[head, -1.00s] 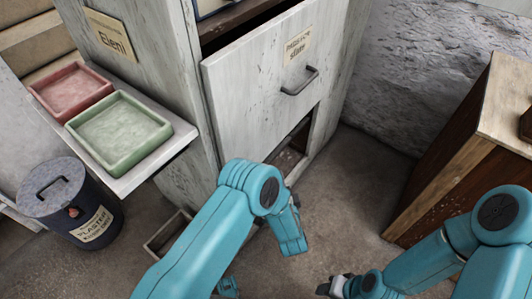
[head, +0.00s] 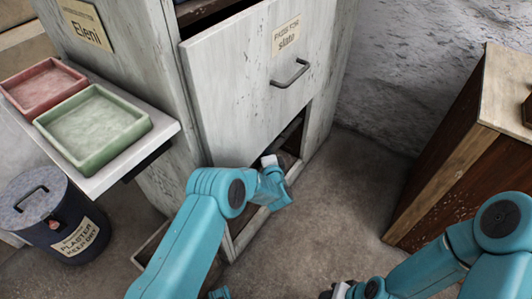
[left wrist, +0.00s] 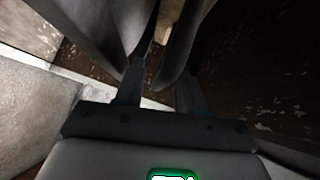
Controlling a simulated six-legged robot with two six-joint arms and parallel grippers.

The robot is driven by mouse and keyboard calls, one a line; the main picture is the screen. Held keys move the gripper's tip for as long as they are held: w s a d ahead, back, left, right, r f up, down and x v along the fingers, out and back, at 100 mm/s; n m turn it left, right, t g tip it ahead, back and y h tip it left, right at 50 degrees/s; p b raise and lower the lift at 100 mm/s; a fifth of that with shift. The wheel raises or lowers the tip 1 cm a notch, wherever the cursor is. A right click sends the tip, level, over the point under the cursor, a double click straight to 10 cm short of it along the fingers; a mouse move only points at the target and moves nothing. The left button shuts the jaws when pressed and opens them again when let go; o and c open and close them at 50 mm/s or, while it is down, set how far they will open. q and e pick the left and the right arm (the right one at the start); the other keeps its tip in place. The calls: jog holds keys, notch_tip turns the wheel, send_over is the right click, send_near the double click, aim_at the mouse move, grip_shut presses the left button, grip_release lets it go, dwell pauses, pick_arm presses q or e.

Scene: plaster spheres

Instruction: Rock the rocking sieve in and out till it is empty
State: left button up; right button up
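I cannot clearly pick out the rocking sieve in either view. Dark grey shapes lie close by the fingers, too dim to name. My right gripper (head: 335,291) is at the bottom edge, partly cut off.
A green tray (head: 98,158) and a red tray (head: 10,88) sit on a shelf at the left. A lidded plaster bin (head: 83,240) stands below. A wooden cabinet (head: 430,190) is at the right. The floor between (head: 345,190) is clear.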

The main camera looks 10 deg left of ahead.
pick_arm(q)
jog(key=shift+c, duration=0.3)
grip_shut()
jog(key=s+d, duration=0.5)
jog(key=d, duration=0.7)
jog(key=shift+d, duration=0.25)
jog(key=shift+o, duration=0.3)
grip_release()
jog(key=shift+d, duration=0.1)
